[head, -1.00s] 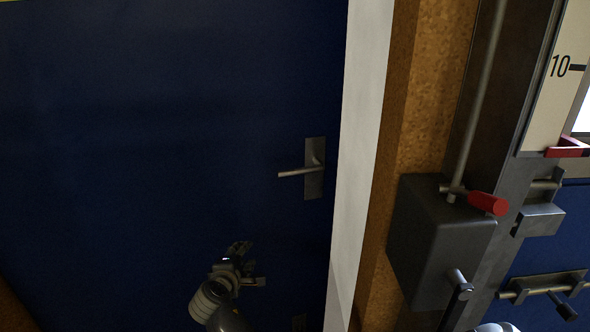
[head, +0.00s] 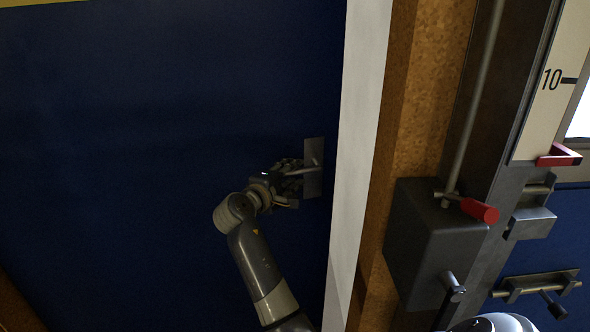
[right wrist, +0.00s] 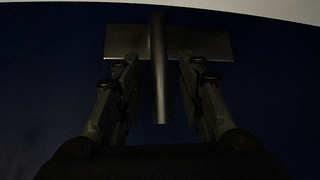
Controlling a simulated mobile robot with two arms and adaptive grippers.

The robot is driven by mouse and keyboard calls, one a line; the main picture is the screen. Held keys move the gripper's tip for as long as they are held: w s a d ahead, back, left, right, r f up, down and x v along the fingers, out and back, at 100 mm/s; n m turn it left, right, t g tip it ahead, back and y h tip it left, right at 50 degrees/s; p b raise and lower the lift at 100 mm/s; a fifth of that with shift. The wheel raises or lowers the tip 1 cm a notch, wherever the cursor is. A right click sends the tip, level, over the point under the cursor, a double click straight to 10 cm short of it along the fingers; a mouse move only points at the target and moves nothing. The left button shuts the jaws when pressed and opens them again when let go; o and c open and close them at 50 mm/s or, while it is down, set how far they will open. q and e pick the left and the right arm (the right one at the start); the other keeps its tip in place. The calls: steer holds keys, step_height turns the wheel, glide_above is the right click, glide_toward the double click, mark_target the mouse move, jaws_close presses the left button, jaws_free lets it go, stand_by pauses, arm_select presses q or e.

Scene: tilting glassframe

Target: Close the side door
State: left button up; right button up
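The side door (head: 130,130) is a large dark blue panel filling the left of the head view. Its grey lever handle (head: 301,171) sits on a metal plate (head: 314,181) near the door's right edge. My right gripper (head: 288,178) is at the lever, partly hiding it. In the right wrist view the lever (right wrist: 158,85) runs between the two open fingers of this gripper (right wrist: 158,75), with a gap on each side. The plate (right wrist: 205,44) lies behind the fingertips. My left gripper is not in view.
A white door-frame strip (head: 357,150) and a brown cork-like post (head: 402,120) stand right of the door. Further right are a grey box (head: 425,240), a red-gripped lever (head: 480,211), a scale marked 10 (head: 548,95) and a latch bolt (head: 535,287).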

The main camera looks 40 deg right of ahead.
steer(key=shift+x, duration=1)
steer(key=shift+c, duration=0.3)
jaws_close()
